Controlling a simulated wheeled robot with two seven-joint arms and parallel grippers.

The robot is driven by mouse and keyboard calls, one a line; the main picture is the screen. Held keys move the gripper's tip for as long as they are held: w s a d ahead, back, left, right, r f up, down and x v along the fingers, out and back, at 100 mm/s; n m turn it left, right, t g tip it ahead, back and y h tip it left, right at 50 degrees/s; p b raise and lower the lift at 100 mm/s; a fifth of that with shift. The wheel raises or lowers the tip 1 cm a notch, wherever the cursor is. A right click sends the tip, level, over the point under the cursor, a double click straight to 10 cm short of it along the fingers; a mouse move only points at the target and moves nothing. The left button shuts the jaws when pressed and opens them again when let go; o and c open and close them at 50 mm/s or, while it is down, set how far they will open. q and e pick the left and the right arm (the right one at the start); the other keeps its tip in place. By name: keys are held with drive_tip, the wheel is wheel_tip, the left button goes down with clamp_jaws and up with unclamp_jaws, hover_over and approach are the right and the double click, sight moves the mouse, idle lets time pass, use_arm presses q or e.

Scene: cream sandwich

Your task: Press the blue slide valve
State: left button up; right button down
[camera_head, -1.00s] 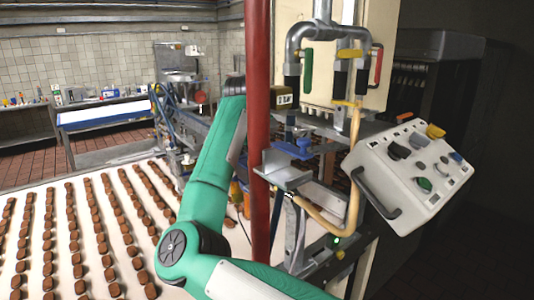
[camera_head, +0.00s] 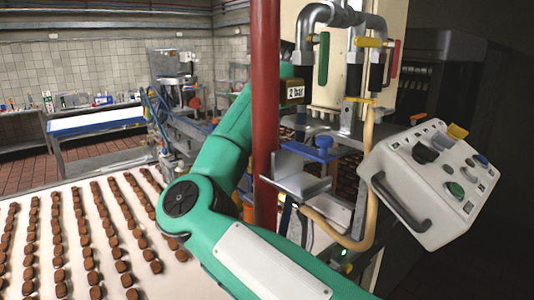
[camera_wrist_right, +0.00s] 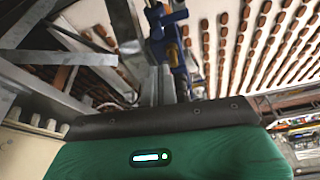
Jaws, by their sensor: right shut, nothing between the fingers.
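The blue slide valve (camera_head: 321,149) sits on a grey metal bracket just right of the red pole in the head view. A blue part, seemingly this valve, shows beyond my fingers in the right wrist view (camera_wrist_right: 165,20). My right gripper (camera_wrist_right: 160,84) is shut with nothing held, its grey fingers pointing toward that blue part. I cannot tell whether they touch it. In the head view my green right arm rises from the lower right and bends up behind the red pole; its fingers are hidden there. My left gripper is not in view.
The red pole (camera_head: 265,110) stands upright close to my arm. A grey control box (camera_head: 428,185) with knobs and a handle is at the right. Pipes with green, yellow and red handles hang above. A white conveyor (camera_head: 20,270) with rows of brown sandwiches runs at the left.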

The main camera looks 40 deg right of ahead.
drive_tip(key=p+x, duration=0.4)
drive_tip(key=x, duration=0.4)
drive_tip(key=shift+w+d+f, duration=0.1)
drive_tip(key=shift+w+f, duration=0.05)
drive_tip(key=shift+f, duration=0.1)
drive_tip(key=shift+w+f+p, duration=0.2)
drive_tip(key=shift+f+p, duration=0.1)
drive_tip(key=shift+f, duration=0.4)
